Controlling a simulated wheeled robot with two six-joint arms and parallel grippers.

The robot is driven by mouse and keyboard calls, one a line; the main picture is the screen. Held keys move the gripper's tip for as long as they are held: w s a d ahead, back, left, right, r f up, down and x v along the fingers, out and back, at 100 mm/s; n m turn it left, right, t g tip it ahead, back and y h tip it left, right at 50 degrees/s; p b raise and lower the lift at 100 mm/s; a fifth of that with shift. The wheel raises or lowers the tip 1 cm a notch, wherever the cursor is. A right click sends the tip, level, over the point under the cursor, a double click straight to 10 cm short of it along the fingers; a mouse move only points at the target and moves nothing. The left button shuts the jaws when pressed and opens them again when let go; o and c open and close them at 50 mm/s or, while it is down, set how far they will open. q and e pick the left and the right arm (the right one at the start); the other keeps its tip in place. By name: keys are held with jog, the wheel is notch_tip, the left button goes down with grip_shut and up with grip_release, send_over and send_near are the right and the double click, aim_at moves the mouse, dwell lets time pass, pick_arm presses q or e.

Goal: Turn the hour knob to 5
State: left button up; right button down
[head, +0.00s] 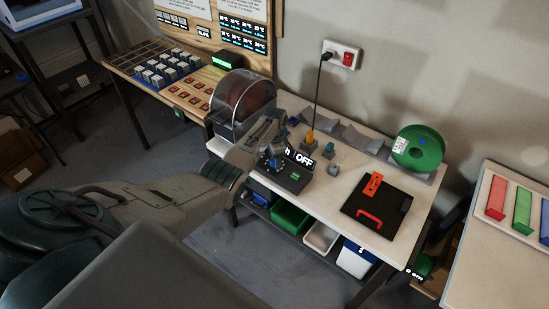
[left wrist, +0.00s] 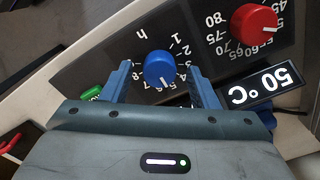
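The blue hour knob (left wrist: 160,68) sits on a dark panel marked "h", with numbers around it. Its white pointer line points toward the bottom of the left wrist view; the number it meets is not clear. My left gripper (left wrist: 159,74) is open, one blue finger on each side of the knob, with visible gaps. The knob is too small to read there. My right gripper is in neither view.
A red knob (left wrist: 255,23) with temperature numbers and a "50 °C" display (left wrist: 262,87) are close to the right finger. A clear-domed drum (head: 243,102) stands left of the control box. A black mat (head: 376,212) with a red handle lies to the right.

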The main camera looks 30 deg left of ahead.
pick_arm(q)
jog(key=shift+r, duration=0.5)
notch_tip(320, 180, up, 10)
jog(key=b, duration=0.1)
jog(key=shift+f, duration=0.1)
dwell(0.4)
